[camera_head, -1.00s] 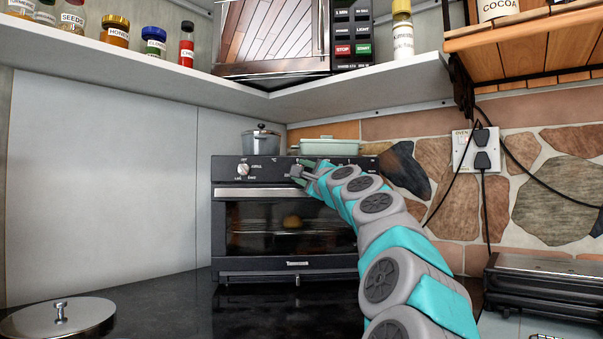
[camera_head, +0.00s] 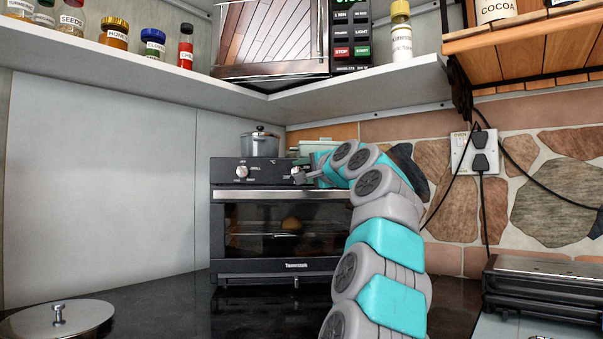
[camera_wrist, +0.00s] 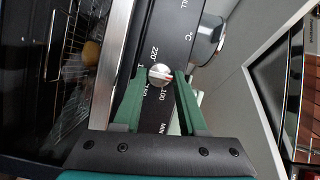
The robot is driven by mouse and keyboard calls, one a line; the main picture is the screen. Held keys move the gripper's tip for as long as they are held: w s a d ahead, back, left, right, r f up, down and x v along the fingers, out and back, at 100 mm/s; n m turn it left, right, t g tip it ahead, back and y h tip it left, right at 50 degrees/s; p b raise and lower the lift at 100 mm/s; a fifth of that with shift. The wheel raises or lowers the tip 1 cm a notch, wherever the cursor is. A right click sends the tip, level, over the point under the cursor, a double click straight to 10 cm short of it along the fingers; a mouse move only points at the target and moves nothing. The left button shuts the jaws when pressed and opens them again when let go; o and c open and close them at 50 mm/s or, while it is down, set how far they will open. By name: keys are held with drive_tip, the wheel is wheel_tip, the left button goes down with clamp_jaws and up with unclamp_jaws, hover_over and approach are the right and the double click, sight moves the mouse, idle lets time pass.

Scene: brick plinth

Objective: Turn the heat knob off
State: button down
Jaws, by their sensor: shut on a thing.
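The heat knob (camera_wrist: 159,75) is a small silver dial with a light mark across its face. It sits on the oven's black control panel among temperature numbers and a °C label. My gripper (camera_wrist: 158,80) has its green fingers on either side of the knob and is shut on it. In the head view, my gripper (camera_head: 302,176) is at the right part of the oven (camera_head: 230,206) front, and the knob is mostly hidden by it. A second silver knob (camera_head: 241,171) is on the panel's left side, clear of my gripper.
A grey pot (camera_head: 260,145) and a pale green dish (camera_head: 306,147) stand on top of the oven. A shelf (camera_head: 350,80) with jars and a microwave (camera_head: 272,40) is above. A metal lid (camera_head: 58,318) lies on the dark counter, whose middle is clear.

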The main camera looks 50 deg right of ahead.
drive_tip(key=shift+w+f, duration=0.2)
drive_tip(key=shift+f, duration=0.15)
idle(0.3)
drive_tip(key=c, duration=0.5)
unclamp_jaws()
drive_tip(key=shift+r, duration=0.2)
drive_tip(key=shift+s, duration=0.1)
drive_tip(key=b+v, duration=0.1)
drive_tip(key=v, duration=0.6)
drive_tip(key=shift+s+b, duration=0.35)
drive_tip(key=shift+a, duration=0.15)
